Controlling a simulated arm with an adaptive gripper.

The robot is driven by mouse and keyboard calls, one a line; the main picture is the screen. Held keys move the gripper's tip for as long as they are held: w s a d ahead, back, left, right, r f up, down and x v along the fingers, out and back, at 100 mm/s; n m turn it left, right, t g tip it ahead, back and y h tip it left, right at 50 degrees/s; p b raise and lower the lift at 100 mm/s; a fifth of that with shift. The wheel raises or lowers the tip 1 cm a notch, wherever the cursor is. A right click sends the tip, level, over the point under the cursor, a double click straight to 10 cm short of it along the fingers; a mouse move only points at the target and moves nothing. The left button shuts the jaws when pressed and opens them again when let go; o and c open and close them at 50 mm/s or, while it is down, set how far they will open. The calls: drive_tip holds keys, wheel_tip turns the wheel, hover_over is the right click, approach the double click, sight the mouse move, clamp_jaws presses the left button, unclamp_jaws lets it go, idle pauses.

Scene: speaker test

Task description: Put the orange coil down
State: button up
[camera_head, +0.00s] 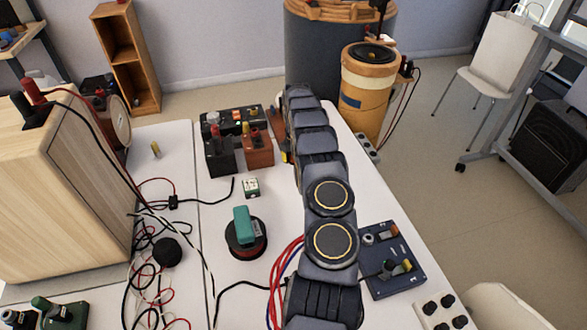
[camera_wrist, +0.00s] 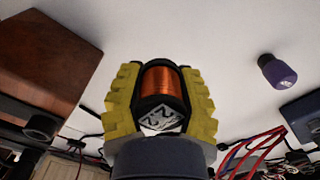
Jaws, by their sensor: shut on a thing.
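The orange coil (camera_wrist: 162,82) sits between the yellow fingers of my gripper (camera_wrist: 162,72) in the wrist view. It is copper-orange winding in a black frame, with a black-and-white marked face at its near end. The fingers close on it from both sides. In the head view my arm reaches to the far part of the white table (camera_head: 290,195), and only a bit of yellow finger shows beside the arm. The coil is hidden there. I cannot tell whether it touches the table.
A brown box with terminals (camera_head: 257,150) and a black one (camera_head: 218,158) stand left of the gripper. A teal-topped round device (camera_head: 245,235) and blue board (camera_head: 391,262) are nearer. Cables tangle beside the wooden speaker (camera_head: 55,185). A small purple-ended object (camera_wrist: 278,71) lies right of the coil.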

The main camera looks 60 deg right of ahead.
sight(294, 174)
drive_tip(key=shift+w+d+f, duration=0.1)
drive_tip(key=shift+d+f, duration=0.1)
drive_tip(key=shift+f, duration=1.7)
drive_tip(key=shift+f, duration=0.15)
drive_tip(key=o, duration=1)
drive_tip(key=shift+o, duration=0.2)
